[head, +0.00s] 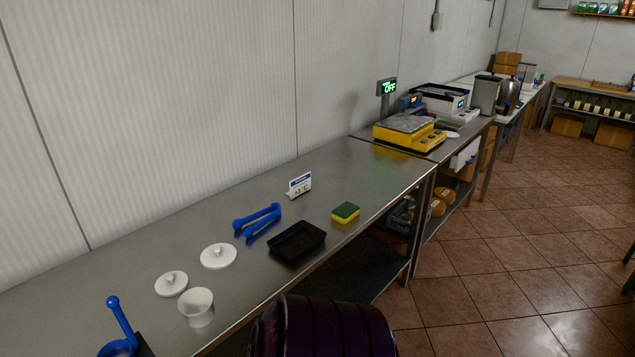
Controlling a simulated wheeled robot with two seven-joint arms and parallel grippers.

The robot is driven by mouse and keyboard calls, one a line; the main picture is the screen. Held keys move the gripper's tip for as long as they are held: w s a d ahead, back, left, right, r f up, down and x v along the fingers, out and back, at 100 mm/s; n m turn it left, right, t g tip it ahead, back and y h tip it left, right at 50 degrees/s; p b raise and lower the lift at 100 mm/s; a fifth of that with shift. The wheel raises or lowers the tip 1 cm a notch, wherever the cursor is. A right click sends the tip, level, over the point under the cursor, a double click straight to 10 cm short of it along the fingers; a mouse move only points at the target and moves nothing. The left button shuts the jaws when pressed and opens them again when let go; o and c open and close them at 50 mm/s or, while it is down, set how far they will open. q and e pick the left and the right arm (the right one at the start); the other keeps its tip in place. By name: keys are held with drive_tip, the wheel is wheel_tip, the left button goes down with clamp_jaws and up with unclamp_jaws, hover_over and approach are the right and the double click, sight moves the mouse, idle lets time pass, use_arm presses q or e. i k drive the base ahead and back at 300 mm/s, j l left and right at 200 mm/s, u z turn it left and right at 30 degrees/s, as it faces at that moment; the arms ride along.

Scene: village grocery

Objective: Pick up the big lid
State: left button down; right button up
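Two white round lids with knobs lie flat on the steel counter (340,195) in the head view. The larger-looking lid (211,262) is farther back and to the right. The smaller-looking lid (163,290) is nearer and to the left. They lie close together but apart. A white open cup (197,312) stands uncovered just in front of them. Neither of my grippers shows in this view, and nothing is seen touching either lid.
Blue tongs (264,223), a black tray (280,256), a yellow-green sponge (345,213) and a small price sign (300,186) are right of the lids. A blue-handled tool (121,321) is at lower left. A yellow scale (409,132) stands farther back.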

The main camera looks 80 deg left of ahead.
sight(218, 256)
drive_tip(key=u, duration=3.45)
drive_tip(key=z, duration=4.15)
drive_tip(key=u, duration=3.4)
drive_tip(key=i+l+u, duration=0.55)
drive_tip(key=l+u, duration=0.25)
drive_tip(key=i+l+u, duration=0.2)
drive_tip(key=l+u, duration=0.2)
